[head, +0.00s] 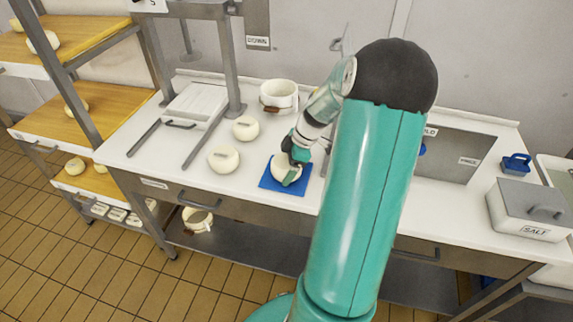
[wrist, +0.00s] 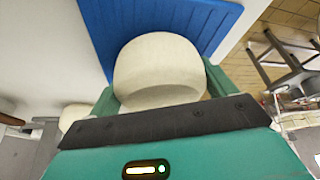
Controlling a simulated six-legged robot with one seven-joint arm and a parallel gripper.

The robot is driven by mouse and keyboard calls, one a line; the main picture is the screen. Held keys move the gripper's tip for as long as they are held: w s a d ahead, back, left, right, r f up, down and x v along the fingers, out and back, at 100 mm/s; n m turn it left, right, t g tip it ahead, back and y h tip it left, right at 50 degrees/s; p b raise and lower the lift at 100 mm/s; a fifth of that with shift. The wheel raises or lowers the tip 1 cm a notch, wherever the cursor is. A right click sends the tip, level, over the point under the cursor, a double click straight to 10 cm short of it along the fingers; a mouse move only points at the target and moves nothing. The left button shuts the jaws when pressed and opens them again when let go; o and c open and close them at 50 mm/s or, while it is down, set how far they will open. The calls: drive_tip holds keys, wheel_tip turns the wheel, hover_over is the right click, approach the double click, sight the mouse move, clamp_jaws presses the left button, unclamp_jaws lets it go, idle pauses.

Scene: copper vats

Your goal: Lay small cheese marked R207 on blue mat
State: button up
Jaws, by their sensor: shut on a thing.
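My gripper (head: 293,170) is shut on a small round white cheese (head: 281,168) over the blue mat (head: 269,182). In the wrist view the cheese (wrist: 158,70) sits between my two fingers, with the blue mat (wrist: 195,22) beyond it. I cannot tell whether the cheese touches the mat. No mark is readable on the held cheese; my gripper hides part of it. Two more cheeses stand on the counter left of the mat, a nearer one (head: 223,159) and a farther one (head: 246,128).
The white counter (head: 340,203) also bears a white bucket (head: 279,94) behind the mat and a press with a white board (head: 196,103) at left. A grey salt box (head: 530,207) stands at right. Wooden shelves (head: 50,112) with cheeses are at far left.

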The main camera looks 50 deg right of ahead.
drive_tip(key=o, duration=1.3)
drive_tip(key=shift+f, duration=0.1)
drive_tip(key=shift+r, duration=3.55)
